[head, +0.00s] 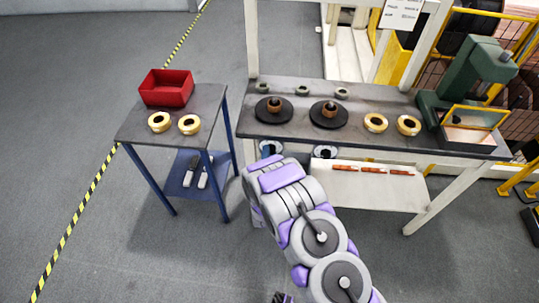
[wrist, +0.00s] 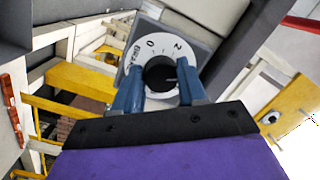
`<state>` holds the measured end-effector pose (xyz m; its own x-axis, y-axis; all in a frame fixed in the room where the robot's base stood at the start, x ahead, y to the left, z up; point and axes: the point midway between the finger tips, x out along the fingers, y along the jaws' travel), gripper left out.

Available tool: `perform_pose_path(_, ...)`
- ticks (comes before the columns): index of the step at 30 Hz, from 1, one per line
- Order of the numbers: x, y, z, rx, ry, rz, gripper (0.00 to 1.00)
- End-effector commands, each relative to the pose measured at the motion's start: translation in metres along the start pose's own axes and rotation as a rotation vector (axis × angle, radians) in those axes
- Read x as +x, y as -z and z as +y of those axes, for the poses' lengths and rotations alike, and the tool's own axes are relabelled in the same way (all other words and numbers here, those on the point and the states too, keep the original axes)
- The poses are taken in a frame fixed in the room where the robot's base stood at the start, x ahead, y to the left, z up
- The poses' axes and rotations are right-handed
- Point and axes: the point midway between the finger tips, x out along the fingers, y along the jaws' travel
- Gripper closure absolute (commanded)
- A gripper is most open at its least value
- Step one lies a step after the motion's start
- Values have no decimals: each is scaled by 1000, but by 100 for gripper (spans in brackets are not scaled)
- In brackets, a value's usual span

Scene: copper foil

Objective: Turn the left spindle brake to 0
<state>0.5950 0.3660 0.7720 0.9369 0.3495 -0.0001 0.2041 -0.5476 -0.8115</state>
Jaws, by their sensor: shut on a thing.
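In the wrist view, a round white brake dial (wrist: 128,45) on a grey square plate carries the marks 0 and 2 and the word BRAKE. My gripper (wrist: 160,86) has its blue fingers on either side of the black knob (wrist: 157,72) at the dial's middle and is shut on it. A short pale line on the knob points to the right in this view, away from the 0. In the head view, the left dial (head: 272,146) shows partly under the workbench's front edge, with my arm's end in front of it. The right dial (head: 325,152) is clear.
The workbench (head: 355,117) bears two black spindle plates (head: 273,109), several rings and a green press (head: 477,75). A lower shelf (head: 385,190) holds orange-handled tools. A blue side table (head: 200,112) with a red bin (head: 166,87) stands left. The floor in front is open.

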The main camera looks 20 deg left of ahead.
Motion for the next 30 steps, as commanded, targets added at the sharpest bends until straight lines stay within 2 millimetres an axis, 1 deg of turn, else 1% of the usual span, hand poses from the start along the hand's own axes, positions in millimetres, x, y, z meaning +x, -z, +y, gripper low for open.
perform_pose_path(5,-1,1,2,-42,-10,-4,89)
perform_pose_path(11,-2,2,2,-156,-24,-14,89)
perform_pose_path(30,-2,3,1,-744,-78,-57,89)
